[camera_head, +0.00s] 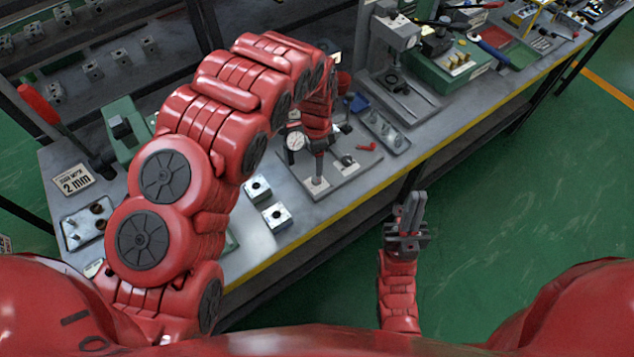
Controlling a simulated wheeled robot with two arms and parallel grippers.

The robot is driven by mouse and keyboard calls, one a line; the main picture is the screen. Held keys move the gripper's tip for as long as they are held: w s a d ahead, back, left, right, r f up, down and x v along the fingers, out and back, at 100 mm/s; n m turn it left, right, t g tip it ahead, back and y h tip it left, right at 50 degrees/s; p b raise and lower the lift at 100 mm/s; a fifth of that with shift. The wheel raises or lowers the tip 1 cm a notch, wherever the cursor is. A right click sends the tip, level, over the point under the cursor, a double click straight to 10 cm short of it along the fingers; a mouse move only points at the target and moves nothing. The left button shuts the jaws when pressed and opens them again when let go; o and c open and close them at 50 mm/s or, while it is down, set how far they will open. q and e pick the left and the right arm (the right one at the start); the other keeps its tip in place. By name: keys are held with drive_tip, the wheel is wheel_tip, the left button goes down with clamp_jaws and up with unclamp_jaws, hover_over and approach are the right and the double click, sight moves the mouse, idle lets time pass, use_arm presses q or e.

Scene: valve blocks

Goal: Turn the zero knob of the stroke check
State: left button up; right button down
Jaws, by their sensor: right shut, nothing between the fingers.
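The stroke check appears to be the grey base plate (352,176) on the bench with a round white dial gauge (295,140) at its left. My left arm arches over the bench, and its gripper (318,172) points down over this plate, just right of the dial. Its fingers are small and dark here, so I cannot tell whether they are open or shut. I cannot make out the zero knob; the left hand may hide it. My right gripper (411,208) is shut and empty, off the bench's front edge, above the green floor.
Two metal valve blocks (276,215) stand left of the plate. A small red piece (366,147) lies at its right, near a tray of parts (384,130). A grey press stand (398,50) is farther back. A "2 mm" sign (75,181) stands at the left.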

sight(317, 179)
use_arm(q)
drive_tip(key=f+p, duration=0.1)
drive_tip(key=f, duration=0.1)
drive_tip(key=f+p, duration=0.1)
drive_tip(key=f, duration=0.1)
drive_tip(key=shift+s, duration=0.4)
drive_tip(key=f, duration=0.2)
drive_tip(key=f+p, duration=0.1)
drive_tip(key=shift+w+f, duration=0.3)
drive_tip(key=shift+s+f, duration=0.15)
drive_tip(key=shift+f, duration=0.1)
drive_tip(key=shift+c, duration=1)
clamp_jaws()
